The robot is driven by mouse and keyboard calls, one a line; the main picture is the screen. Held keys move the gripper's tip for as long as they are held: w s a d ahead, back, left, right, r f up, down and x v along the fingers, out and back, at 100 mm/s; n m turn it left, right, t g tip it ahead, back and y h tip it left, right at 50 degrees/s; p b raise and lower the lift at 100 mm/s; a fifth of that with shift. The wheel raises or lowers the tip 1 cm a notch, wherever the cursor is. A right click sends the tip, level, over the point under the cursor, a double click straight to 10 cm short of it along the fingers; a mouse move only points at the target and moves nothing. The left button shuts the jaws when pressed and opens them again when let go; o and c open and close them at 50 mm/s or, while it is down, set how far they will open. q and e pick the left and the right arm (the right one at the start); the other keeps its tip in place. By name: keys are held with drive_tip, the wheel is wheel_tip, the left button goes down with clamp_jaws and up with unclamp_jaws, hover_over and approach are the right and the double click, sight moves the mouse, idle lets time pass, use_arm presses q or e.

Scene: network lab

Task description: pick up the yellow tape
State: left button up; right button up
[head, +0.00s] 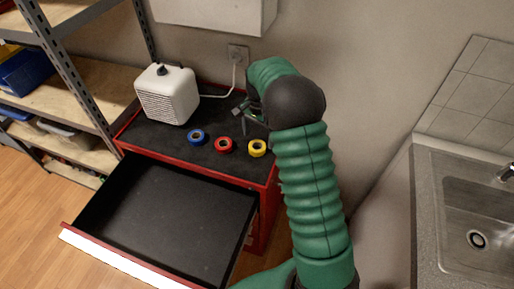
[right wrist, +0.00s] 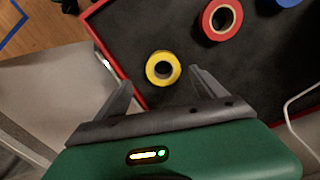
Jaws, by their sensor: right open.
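The yellow tape (head: 257,148) lies flat on the black top of the red cabinet (head: 157,132), near its right front corner. It also shows in the right wrist view (right wrist: 163,68), just beyond and between my open fingertips. My right gripper (right wrist: 158,82) is open and empty, with the tape apart from both fingers. In the head view my right gripper (head: 250,112) is partly hidden by its own wrist, above the cabinet top behind the tape. My left gripper does not show.
A red tape (head: 223,145) and a blue tape (head: 196,137) lie left of the yellow one. A white heater-like box (head: 167,94) stands at the back left, its cord running to a wall socket (head: 238,56). The empty drawer (head: 165,215) is pulled open in front. A sink (head: 480,225) is at right.

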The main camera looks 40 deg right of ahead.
sight(257, 143)
drive_tip(key=f, duration=0.4)
drive_tip(key=shift+w+f+p, duration=0.2)
drive_tip(key=shift+w+p, duration=0.1)
drive_tip(key=shift+p, duration=0.05)
drive_tip(key=shift+w+f, duration=0.1)
drive_tip(key=shift+f, duration=0.25)
drive_tip(key=shift+a+r, duration=0.1)
drive_tip(key=c, duration=1.6)
drive_tip(key=shift+o, duration=0.2)
drive_tip(key=shift+r, duration=0.1)
